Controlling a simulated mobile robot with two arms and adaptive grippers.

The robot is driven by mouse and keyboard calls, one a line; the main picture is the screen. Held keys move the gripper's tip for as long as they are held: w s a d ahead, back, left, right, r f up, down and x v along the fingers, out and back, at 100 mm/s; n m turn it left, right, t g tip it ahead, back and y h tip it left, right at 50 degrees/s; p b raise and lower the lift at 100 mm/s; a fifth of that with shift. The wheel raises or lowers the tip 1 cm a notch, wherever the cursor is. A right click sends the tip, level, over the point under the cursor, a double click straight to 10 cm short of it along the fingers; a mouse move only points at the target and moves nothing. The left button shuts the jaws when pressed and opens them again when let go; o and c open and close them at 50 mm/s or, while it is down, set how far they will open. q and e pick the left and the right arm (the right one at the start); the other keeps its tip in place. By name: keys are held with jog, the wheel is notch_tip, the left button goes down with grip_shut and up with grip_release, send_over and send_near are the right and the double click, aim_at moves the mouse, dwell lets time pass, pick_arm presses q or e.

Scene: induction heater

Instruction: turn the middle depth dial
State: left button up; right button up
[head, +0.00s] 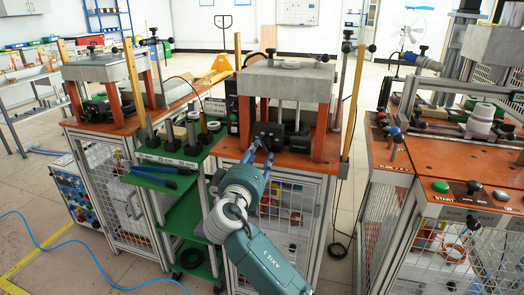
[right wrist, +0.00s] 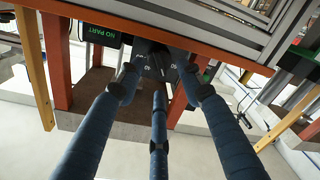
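The middle depth dial (right wrist: 158,66) is a dark knob on a black face with pale markings, partly hidden by my fingertips. In the head view it belongs to the black unit (head: 268,130) under the grey block of the middle station. My right gripper (head: 261,158) reaches up from below to the front of that unit. In the right wrist view its blue fingers (right wrist: 158,80) stand apart around the dial. I cannot tell whether they touch it. My left gripper is in neither view.
A small display (right wrist: 102,32) reading "NO PART" sits beside the dial. Orange posts (head: 321,130) flank the unit, and a grey block (head: 287,80) hangs above. Green shelves (head: 178,152) stand left of this station. Another station with a green button (head: 440,187) stands right.

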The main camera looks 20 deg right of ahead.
aim_at(262, 146)
jog(key=x, duration=0.5)
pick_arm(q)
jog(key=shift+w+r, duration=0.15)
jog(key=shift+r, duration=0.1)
pick_arm(e)
jog(key=c, duration=0.8)
jog(key=m+b, duration=0.2)
jog(key=b, duration=0.1)
jog(key=shift+a+b, duration=0.1)
jog(key=shift+b, duration=0.3)
jog(key=shift+c, duration=0.2)
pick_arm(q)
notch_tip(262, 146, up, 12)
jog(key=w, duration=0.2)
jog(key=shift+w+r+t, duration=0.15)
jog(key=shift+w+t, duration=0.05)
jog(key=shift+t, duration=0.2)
pick_arm(e)
jog(key=shift+r, duration=0.1)
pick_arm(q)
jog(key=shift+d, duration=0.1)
pick_arm(e)
jog(key=o, duration=0.8)
jog(key=shift+o, duration=0.2)
jog(key=shift+a, duration=0.1)
